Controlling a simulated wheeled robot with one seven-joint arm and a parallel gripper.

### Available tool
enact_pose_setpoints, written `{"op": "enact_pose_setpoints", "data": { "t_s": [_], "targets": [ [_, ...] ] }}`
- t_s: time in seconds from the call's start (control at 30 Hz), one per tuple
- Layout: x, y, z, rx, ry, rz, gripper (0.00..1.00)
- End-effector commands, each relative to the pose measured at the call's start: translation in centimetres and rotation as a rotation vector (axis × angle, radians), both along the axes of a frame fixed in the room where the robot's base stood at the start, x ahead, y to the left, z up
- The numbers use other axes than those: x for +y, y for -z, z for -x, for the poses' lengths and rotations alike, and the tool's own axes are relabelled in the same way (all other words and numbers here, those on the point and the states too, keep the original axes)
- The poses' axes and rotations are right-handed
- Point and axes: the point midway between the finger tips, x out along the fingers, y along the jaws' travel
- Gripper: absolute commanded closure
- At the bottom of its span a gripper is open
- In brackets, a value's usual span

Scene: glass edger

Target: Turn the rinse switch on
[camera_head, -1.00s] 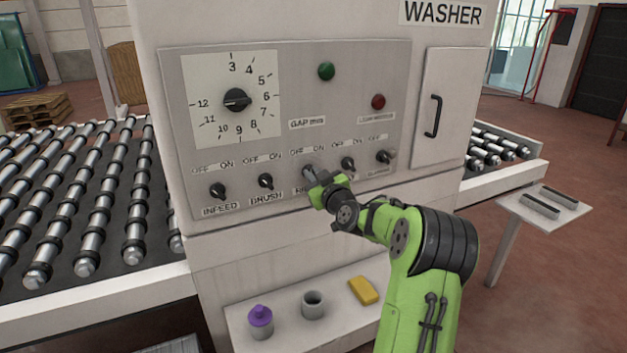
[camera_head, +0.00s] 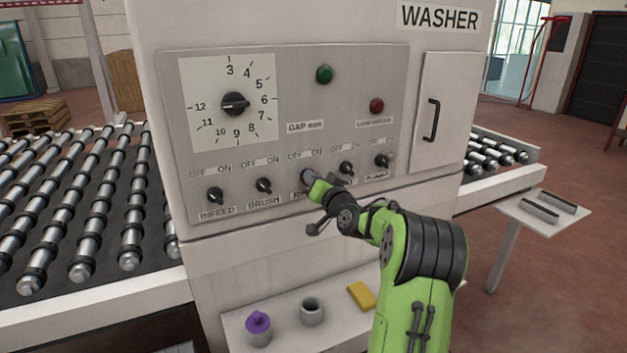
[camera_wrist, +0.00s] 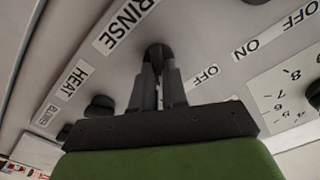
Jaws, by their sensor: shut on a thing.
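The rinse switch (camera_wrist: 158,54) is a black rotary knob on the washer's grey panel, beside the RINSE label (camera_wrist: 124,24) in the wrist view. My gripper (camera_wrist: 159,76) is shut on this knob, one finger on each side of it. In the head view my gripper (camera_head: 307,179) reaches the third switch from the left and hides most of it. The OFF and ON labels (camera_head: 307,155) show just above it. The knob's exact pointing direction is hard to tell, as the fingers cover it.
The infeed knob (camera_head: 215,195) and brush knob (camera_head: 264,186) lie to the left. Two more knobs, including heat (camera_head: 346,168), sit close on the right. A large dial (camera_head: 235,103) is above left. A shelf (camera_head: 285,327) with a purple-topped bottle, cup and yellow block is below.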

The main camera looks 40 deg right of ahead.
Motion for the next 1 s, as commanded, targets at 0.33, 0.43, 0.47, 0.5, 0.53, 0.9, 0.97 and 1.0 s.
{"op": "enact_pose_setpoints", "data": {
  "t_s": [0.33,0.43,0.47,0.5,0.53,0.9,0.97,1.0],
  "targets": [
    [-0.05,0.12,0.03,-0.022,0.0,-0.083,1.0],
    [-0.06,0.13,0.03,-0.024,0.0,-0.088,1.0],
    [-0.06,0.13,0.03,-0.024,0.0,-0.089,1.0],
    [-0.05,0.14,0.03,-0.024,0.0,-0.089,1.0],
    [-0.05,0.14,0.03,-0.024,0.0,-0.089,1.0],
    [-0.06,0.12,0.03,-0.024,0.0,-0.089,0.64],
    [-0.06,0.11,0.02,-0.024,0.0,-0.088,0.62],
    [-0.06,0.09,0.02,-0.024,0.0,-0.088,0.62]
  ]
}}
